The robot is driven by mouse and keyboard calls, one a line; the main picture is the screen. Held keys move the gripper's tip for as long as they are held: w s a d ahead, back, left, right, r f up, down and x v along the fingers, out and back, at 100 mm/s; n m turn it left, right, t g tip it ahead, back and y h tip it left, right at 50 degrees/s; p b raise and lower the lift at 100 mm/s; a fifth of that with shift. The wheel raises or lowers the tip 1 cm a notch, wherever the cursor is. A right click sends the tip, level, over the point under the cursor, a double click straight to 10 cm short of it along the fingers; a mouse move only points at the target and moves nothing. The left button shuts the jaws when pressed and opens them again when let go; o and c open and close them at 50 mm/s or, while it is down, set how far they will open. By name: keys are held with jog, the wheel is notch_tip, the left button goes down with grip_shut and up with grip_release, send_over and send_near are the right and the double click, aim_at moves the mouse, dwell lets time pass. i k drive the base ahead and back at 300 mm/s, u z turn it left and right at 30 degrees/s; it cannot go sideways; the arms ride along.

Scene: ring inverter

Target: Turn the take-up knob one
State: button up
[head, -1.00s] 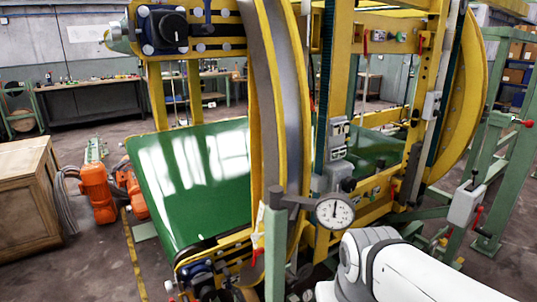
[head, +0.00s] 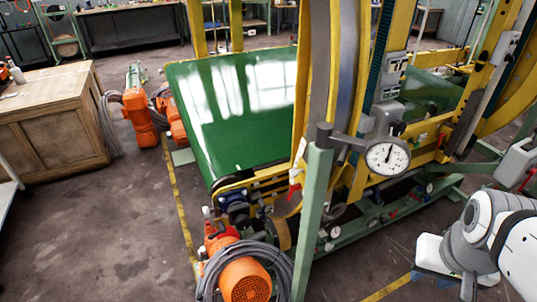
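The machine is a large yellow frame with a curved metal ring (head: 318,75) and a wide green belt (head: 225,110). Low at the belt's near end sit a blue-and-black block (head: 235,206), a red handle (head: 294,189) and a brass-coloured cylinder (head: 280,233). A dark round part (head: 336,210) lies just right of the green post. I cannot tell which of these, if any, is the take-up knob. My white and grey arm enters at the lower right, apart from the machine. I cannot make out my gripper's fingers.
A dial gauge (head: 387,157) sticks out from a green post (head: 314,220) before the machine. An orange motor (head: 243,280) with coiled grey hose stands at the post's foot. A wooden cabinet (head: 50,130) and more orange motors (head: 140,118) stand left. The floor at lower left is clear.

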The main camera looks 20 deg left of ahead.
aim_at(207, 211)
jog(key=z, duration=0.2)
jog(key=k, duration=1.6)
jog(key=u, duration=1.15)
jog(key=i, duration=1)
jog(key=u, duration=0.1)
